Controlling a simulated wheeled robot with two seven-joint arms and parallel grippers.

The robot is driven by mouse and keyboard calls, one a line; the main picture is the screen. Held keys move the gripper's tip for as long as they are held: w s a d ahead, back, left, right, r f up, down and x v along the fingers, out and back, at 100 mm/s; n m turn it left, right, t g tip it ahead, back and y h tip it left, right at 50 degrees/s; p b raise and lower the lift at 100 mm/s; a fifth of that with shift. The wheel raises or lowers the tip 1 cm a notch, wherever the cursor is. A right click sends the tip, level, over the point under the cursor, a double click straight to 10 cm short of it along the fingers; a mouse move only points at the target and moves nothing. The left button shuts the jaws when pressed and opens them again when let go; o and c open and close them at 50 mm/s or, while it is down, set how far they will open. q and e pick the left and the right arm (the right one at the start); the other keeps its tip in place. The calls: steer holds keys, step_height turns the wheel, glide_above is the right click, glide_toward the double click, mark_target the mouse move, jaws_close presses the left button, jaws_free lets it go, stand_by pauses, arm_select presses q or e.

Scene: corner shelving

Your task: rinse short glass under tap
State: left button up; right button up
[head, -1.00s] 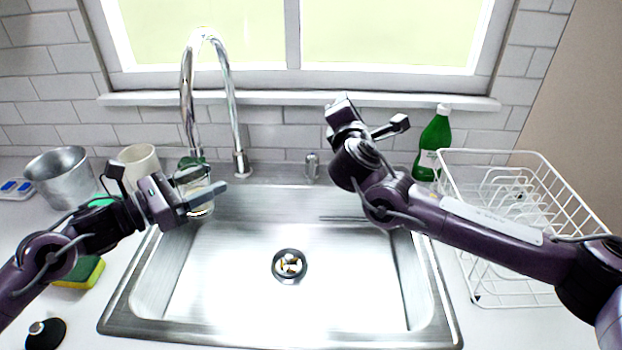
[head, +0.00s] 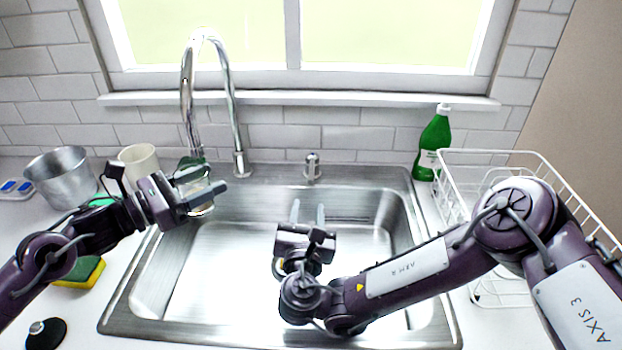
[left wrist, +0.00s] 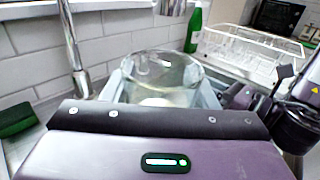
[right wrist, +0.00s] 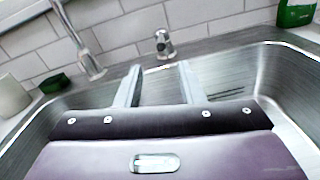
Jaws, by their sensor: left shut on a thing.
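The short clear glass (head: 200,209) is between the fingers of my left gripper (head: 207,188), which is shut on it at the left rear of the sink. It looks about upright and shows more fully in the left wrist view (left wrist: 160,72). The chrome tap (head: 234,120) arches over from the back rim, its spout coming down just above the glass. No water stream is visible. My right gripper (head: 307,213) is open and empty over the middle of the sink, its fingers apart in the right wrist view (right wrist: 160,84).
The steel sink (head: 190,280) has free room at its left. A metal bucket (head: 62,175), a cream mug (head: 139,160) and a sponge (head: 84,272) are on the left counter. A green bottle (head: 433,145) and white dish rack (head: 500,158) stand at right.

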mark_target(311, 177)
steer(key=w, duration=1.1)
steer(key=shift+w+a, duration=0.2)
jaws_close()
